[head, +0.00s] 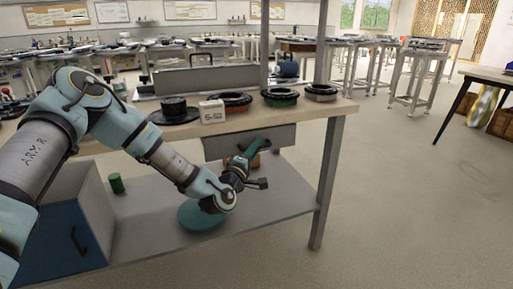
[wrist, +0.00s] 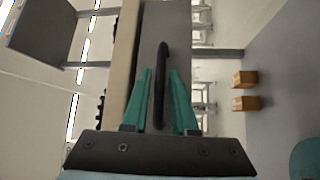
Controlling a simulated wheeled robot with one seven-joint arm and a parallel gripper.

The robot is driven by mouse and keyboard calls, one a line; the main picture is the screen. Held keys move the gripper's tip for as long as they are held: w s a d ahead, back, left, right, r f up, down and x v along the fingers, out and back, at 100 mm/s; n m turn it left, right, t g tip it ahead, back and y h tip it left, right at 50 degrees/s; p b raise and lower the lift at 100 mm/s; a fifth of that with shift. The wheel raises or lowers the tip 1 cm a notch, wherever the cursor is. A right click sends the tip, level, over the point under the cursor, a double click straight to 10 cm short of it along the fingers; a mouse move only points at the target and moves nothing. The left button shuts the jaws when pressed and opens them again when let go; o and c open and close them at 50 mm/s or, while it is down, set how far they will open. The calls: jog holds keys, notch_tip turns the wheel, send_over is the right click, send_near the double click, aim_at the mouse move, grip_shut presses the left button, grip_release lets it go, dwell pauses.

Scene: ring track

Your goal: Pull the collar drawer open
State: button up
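The collar drawer (head: 250,142) is a grey front under the right part of the wooden bench top, and it looks closed. In the wrist view its grey front (wrist: 150,30) carries a dark curved bar handle (wrist: 161,80). My gripper (head: 259,149) is at the drawer front, partly covering it. In the wrist view my gripper (wrist: 161,75) has its two green fingers apart, with the handle showing between them. A gap shows on both sides of the handle. I cannot tell how deep the handle sits between the fingers.
Dark and green-rimmed rings (head: 280,97), a black hat-shaped piece (head: 174,110) and a white label block (head: 211,111) stand on the bench top. Below are a lower shelf (head: 270,205), a green cylinder (head: 116,183), a teal disc (head: 202,216) and brown boxes (wrist: 245,78). Open floor lies right.

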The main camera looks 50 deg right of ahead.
jog(key=shift+d, duration=0.25)
grip_shut()
jog(key=shift+w, duration=0.1)
dwell(1.2)
